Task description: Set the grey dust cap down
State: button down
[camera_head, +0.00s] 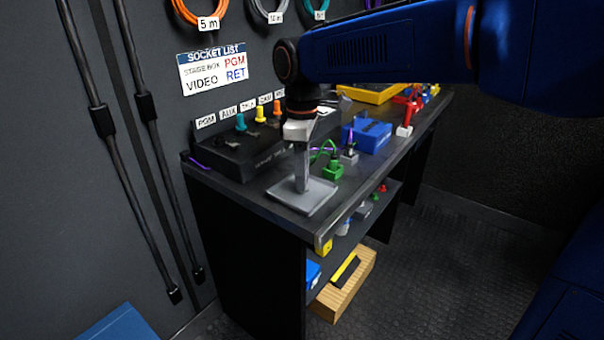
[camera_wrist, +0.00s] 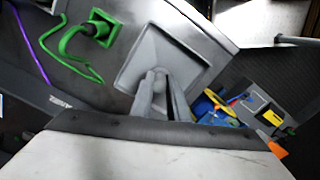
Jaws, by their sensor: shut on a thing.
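My gripper (camera_head: 301,187) points straight down over a flat grey square tray (camera_head: 318,202) near the front end of the bench. In the wrist view the grey fingers (camera_wrist: 161,75) are close together, with their tips over the middle of the tray (camera_wrist: 190,42). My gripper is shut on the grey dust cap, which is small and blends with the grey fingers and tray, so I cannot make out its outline. I cannot tell whether the fingertips or the cap touch the tray.
A green connector with a looped cable (camera_head: 333,169) stands just behind the tray. A black socket box (camera_head: 245,152) is to the left, a blue box (camera_head: 368,135) farther back. The bench edge (camera_head: 340,217) is close in front. A shelf below holds several small parts.

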jog(key=c, duration=1.7)
grip_release()
notch_tip(320, 180, up, 12)
jog(key=shift+r, duration=0.15)
jog(key=s+d+f+m+t, duration=0.2)
jog(key=s+d+f+m, duration=0.45)
jog(key=d, duration=0.55)
jog(key=s+d+f+m+t, duration=0.1)
jog(key=s+d+f+m, duration=0.4)
jog(key=s+d+f, duration=0.45)
jog(key=s+d+f+m+t, duration=0.1)
jog(key=s+d+f+m, duration=0.1)
jog(key=d+f, duration=0.1)
jog(key=s+d+f+m, duration=0.2)
jog(key=s+d, duration=0.1)
jog(key=shift+s+d+f+t, duration=0.15)
jog(key=shift+d+f+t, duration=0.05)
jog(key=shift+f+t, duration=0.2)
